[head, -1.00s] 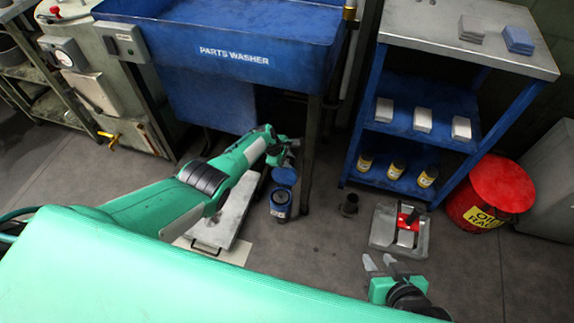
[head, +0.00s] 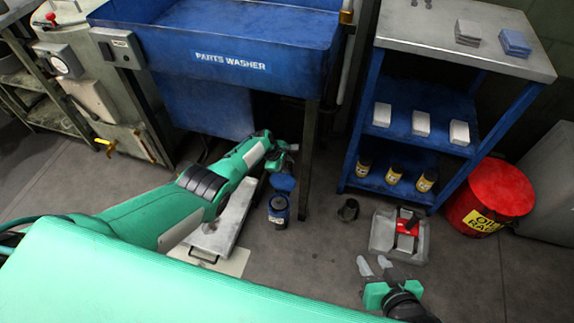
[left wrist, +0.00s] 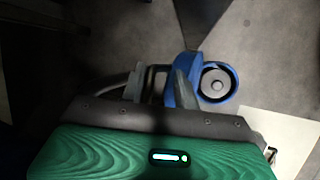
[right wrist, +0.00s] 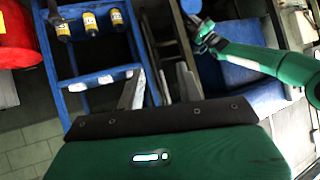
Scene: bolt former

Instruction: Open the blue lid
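A small blue canister (head: 279,212) stands on the floor beside a leg of the parts washer. Its blue lid (head: 283,183) is raised at the far side of the rim, leaving the mouth uncovered. In the left wrist view the open canister (left wrist: 217,84) shows a grey round inside, with the lid (left wrist: 171,92) tilted up beside it. My left gripper (left wrist: 160,86) has its fingers apart; one finger overlaps the lid, and I cannot tell whether it touches. My right gripper (head: 370,266) is open and empty, away from the canister; its spread fingers show in the right wrist view (right wrist: 158,88).
The blue parts washer (head: 215,55) stands above and behind the canister. A dark cup (head: 348,210), a grey tray (head: 385,238), a blue shelf cart (head: 400,150) and a red bin (head: 497,190) are to the right.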

